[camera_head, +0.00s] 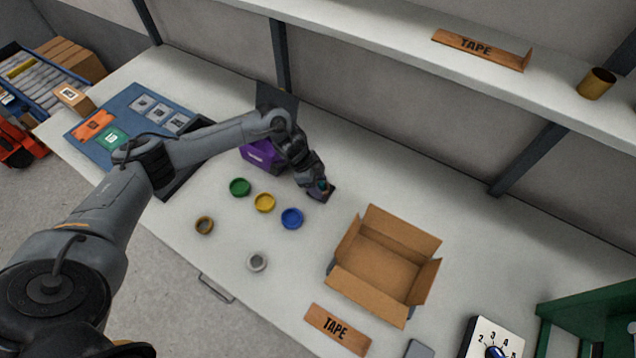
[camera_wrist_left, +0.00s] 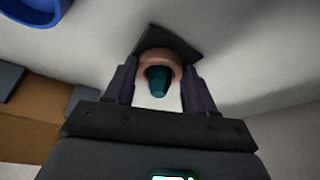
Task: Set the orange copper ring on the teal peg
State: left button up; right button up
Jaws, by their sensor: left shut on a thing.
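The copper ring (camera_wrist_left: 150,58) is pinched between the fingers of my left gripper (camera_wrist_left: 158,72). In the left wrist view it sits around the teal peg (camera_wrist_left: 158,82), whose tip sticks out through it toward the camera. Behind them is the peg's dark base plate (camera_wrist_left: 186,42). How far down the peg the ring is, I cannot tell exactly. In the head view my left gripper (camera_head: 322,188) is down at the dark base on the table, and it mostly hides ring and peg. My right gripper is in neither view.
Green (camera_head: 240,187), yellow (camera_head: 264,202), blue (camera_head: 292,218), brown (camera_head: 204,225) and grey (camera_head: 257,261) rings lie left of and in front of the gripper. A purple box (camera_head: 260,154) stands behind them. An open cardboard box (camera_head: 343,280) is at right. The table behind it is clear.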

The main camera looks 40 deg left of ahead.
pick_arm(q)
jog(key=shift+f, duration=0.1)
jog(key=o, duration=1.3)
jog(key=shift+a+r, duration=0.1)
jog(key=shift+r, duration=0.45)
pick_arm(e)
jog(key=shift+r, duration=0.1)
pick_arm(q)
jog(key=p+v, duration=0.1)
jog(key=v, duration=1)
jog(key=shift+r, duration=0.15)
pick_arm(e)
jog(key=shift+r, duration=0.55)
pick_arm(q)
jog(key=shift+s, duration=0.15)
